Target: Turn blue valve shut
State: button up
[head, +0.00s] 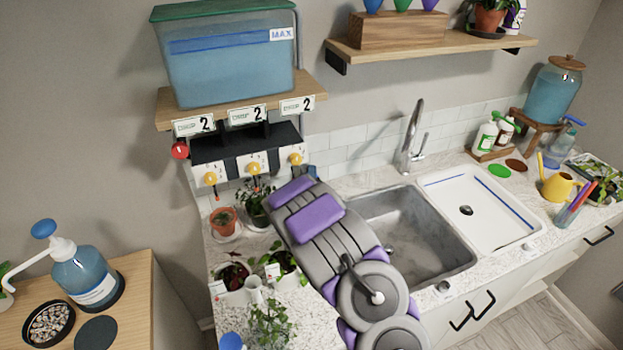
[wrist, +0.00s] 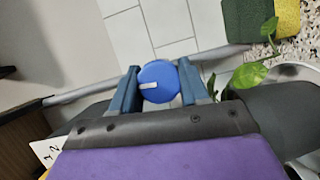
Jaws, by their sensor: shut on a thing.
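The blue valve (wrist: 158,82) shows in the wrist view as a round blue knob with a short white mark on its face. The mark points left. My gripper (wrist: 160,86) has one blue-grey finger on each side of the knob and is shut on it. The knob's stem and base are hidden.
Potted plants (head: 232,275) stand on the speckled counter left of my arm, with the sink (head: 430,240) to the right. A blue-topped pump bottle (head: 85,275) stands on the wooden side table. In the wrist view a leafy plant (wrist: 255,72) is close to the right finger.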

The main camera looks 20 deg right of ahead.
jog(key=shift+a+f, duration=0.1)
jog(key=shift+f, duration=0.05)
jog(key=o, duration=0.9)
jog(key=shift+o, duration=0.7)
jog(key=shift+a, duration=0.1)
